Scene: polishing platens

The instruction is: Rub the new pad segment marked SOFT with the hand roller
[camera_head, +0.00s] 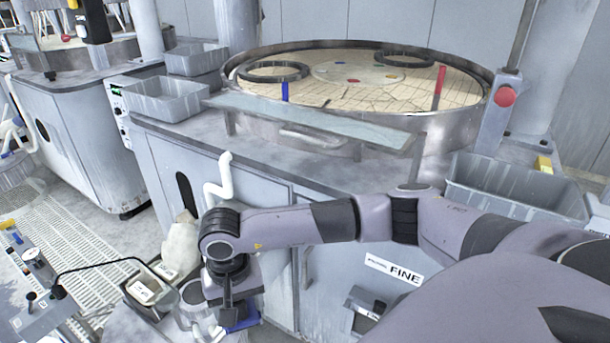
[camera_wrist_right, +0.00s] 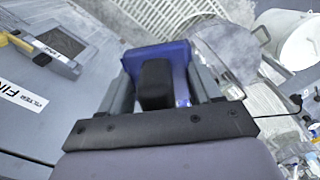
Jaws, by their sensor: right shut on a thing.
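My right gripper (camera_head: 232,312) points down low in front of the grey cabinet and is shut on a blue block-like thing (camera_head: 243,322). In the right wrist view, the blue thing (camera_wrist_right: 158,55) sits between the two fingers (camera_wrist_right: 155,90), with a dark part in front of it. I cannot tell whether it is the hand roller; its underside is hidden. The round platen (camera_head: 450,92) carries tan pad segments (camera_head: 330,90) on top of the cabinet. I can read no SOFT mark on any segment. My left gripper does not show.
A grey shelf (camera_head: 310,122) crosses the platen's front. Grey bins stand at left (camera_head: 165,98) and right (camera_head: 515,185). A red and a blue upright marker stand at the platen. A cluttered stand (camera_head: 150,285) with an open box lies left of my right gripper. The cabinet bears a FINE label (camera_head: 395,269).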

